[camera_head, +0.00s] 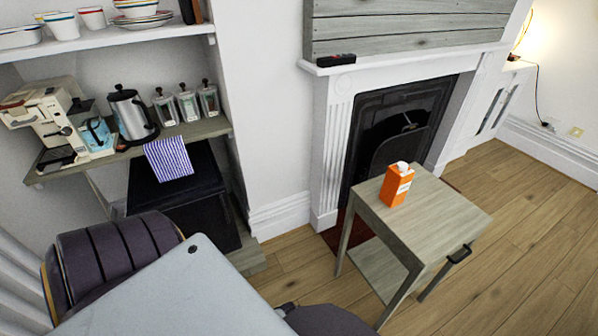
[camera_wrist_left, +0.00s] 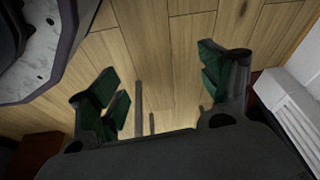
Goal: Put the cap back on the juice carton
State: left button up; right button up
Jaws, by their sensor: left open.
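The orange juice carton (camera_head: 396,185) stands upright on the small wooden side table (camera_head: 440,212), near its back left edge. A white piece shows on the carton's top; I cannot tell whether it is a bare spout or the cap. No separate cap can be made out in either view. My left gripper (camera_wrist_left: 162,80) shows only in the left wrist view. Its two green-padded fingers are spread wide with nothing between them, above the wooden floor. The carton is not in that view. My right gripper is in neither view.
The fireplace (camera_head: 400,120) stands behind the side table. A grey tabletop (camera_head: 165,290) and dark chair (camera_head: 115,255) fill the lower left. A shelf with a coffee machine (camera_head: 55,120), kettle (camera_head: 131,113) and jars is at left. Floor (camera_head: 530,220) at right is clear.

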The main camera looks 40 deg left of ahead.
pick_arm(q)
jog(key=shift+g, duration=0.6)
jog(key=s, duration=0.1)
jog(key=s+f, duration=0.1)
jog(key=s, duration=0.1)
jog(key=s+f, duration=0.1)
jog(key=shift+s+d+f, duration=0.1)
jog(key=shift+s+d, duration=0.05)
jog(key=shift+d, duration=0.2)
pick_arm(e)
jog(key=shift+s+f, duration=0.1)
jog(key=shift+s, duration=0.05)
pick_arm(q)
jog(key=shift+s, duration=0.1)
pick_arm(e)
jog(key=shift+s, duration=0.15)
